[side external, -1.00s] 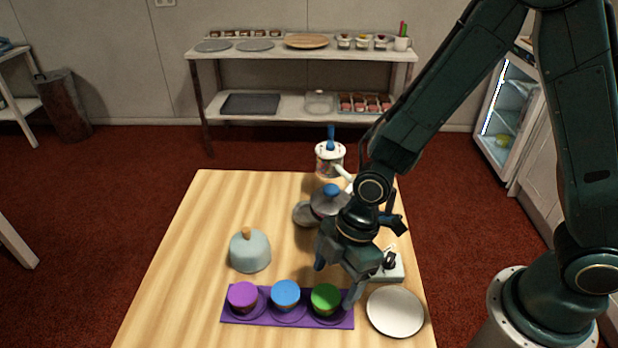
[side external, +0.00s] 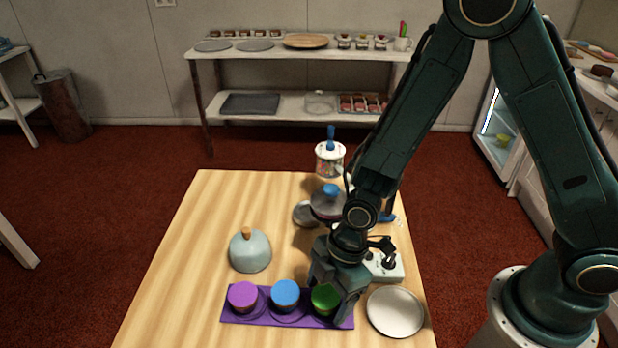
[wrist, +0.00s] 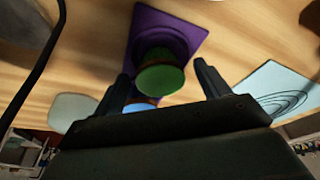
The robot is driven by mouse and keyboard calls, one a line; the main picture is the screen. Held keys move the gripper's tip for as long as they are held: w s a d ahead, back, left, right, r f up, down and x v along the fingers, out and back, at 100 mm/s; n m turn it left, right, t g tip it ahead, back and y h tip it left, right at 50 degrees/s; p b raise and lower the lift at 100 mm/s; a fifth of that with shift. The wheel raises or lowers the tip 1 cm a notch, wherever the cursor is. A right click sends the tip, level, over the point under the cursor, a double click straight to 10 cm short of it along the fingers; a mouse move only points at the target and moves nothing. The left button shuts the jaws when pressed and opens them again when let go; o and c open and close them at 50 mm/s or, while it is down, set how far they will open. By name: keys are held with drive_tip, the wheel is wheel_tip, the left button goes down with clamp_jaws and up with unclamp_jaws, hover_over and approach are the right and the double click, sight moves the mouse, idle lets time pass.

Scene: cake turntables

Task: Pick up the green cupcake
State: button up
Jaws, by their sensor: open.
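The green cupcake (side external: 325,299) stands at the right end of the purple tray (side external: 250,319). The blue cupcake (side external: 285,294) is in the middle and the purple cupcake (side external: 243,295) at the left end. My gripper (side external: 331,305) is low over the green cupcake, which is partly shaded and partly covered by it in the side view. In the wrist view the green cupcake (wrist: 161,79) lies between and beyond the two open fingers (wrist: 163,80). The blue cupcake (wrist: 140,107) is mostly hidden behind the gripper body. I cannot tell whether a finger touches the green cupcake.
A white plate (side external: 395,311) lies close to the tray's right. A light blue dome (side external: 250,251) with a wooden knob stands behind the tray. A white device (side external: 386,265), a grey turntable (side external: 327,204) and a white canister (side external: 330,160) stand behind my gripper. The table's left side is clear.

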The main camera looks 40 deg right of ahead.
sight(328, 294)
drive_tip(key=shift+c, duration=0.2)
drive_tip(key=c, duration=1)
drive_tip(key=shift+r, duration=0.15)
wheel_tip(328, 294, up, 20)
drive_tip(key=shift+f, duration=0.1)
idle(0.7)
